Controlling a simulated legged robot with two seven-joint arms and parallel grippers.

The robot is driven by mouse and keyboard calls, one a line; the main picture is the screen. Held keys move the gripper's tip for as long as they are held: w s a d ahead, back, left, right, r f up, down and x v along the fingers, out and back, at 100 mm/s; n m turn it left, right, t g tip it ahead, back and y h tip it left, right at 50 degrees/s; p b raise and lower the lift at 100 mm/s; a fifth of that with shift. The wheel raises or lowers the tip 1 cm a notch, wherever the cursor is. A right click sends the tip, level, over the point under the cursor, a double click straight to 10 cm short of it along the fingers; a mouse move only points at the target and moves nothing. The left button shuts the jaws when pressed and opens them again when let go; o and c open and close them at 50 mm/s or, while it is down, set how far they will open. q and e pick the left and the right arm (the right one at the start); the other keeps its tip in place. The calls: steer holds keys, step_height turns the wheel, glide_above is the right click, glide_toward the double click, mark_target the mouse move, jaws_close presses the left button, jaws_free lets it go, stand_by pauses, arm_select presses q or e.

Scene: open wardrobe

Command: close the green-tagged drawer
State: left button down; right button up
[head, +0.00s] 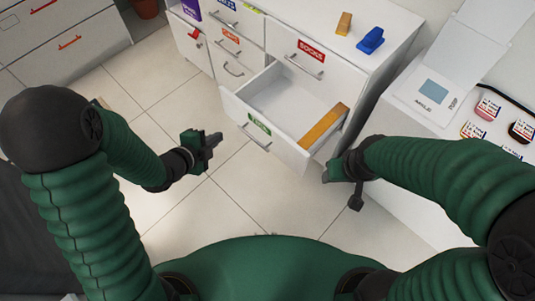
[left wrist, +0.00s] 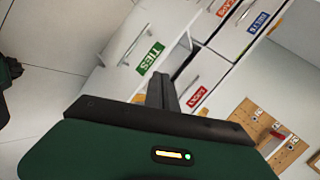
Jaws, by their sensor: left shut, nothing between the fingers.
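The green-tagged drawer (head: 247,133) stands pulled out of the white cabinet in the head view, with a bar handle below its green tag. An orange-brown block (head: 323,127) lies inside it along the right wall. In the left wrist view the green tag (left wrist: 150,58) reads TIES, and the drawer is only partly visible. My left gripper (head: 213,144) is shut and empty, apart from the drawer front, to its left. Its fingers also show in the left wrist view (left wrist: 162,92). My right gripper (head: 345,184) is near the drawer's front right corner; its jaws are unclear and contact cannot be told.
Other drawers with coloured tags, including the red SOCKS drawer (head: 310,62), appear shut. A yellow block (head: 344,23) and a blue object (head: 370,40) lie on the cabinet top. A white counter (head: 408,105) with jars stands at right. Tiled floor (head: 165,110) is free at left.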

arm_select(q)
steer(key=s+d+f+m+h+b, duration=0.1)
steer(key=d+f+m+h+b, duration=0.4)
steer(key=f+b, duration=0.4)
steer(key=m+b, duration=0.2)
steer(key=b, duration=0.1)
glide_toward(274, 133)
steer(key=shift+t, duration=0.3)
steer(key=x, duration=0.6)
steer(key=shift+s+d+f, duration=0.1)
steer(key=shift+s, duration=0.15)
steer(key=shift+w+d, duration=0.2)
steer(key=shift+w, duration=0.05)
arm_select(e)
steer(key=s+x, duration=0.1)
steer(key=x, duration=0.6)
steer(key=s+x, duration=0.2)
steer(key=x, duration=0.6)
steer(key=shift+f, duration=0.7)
steer(key=shift+s, duration=0.15)
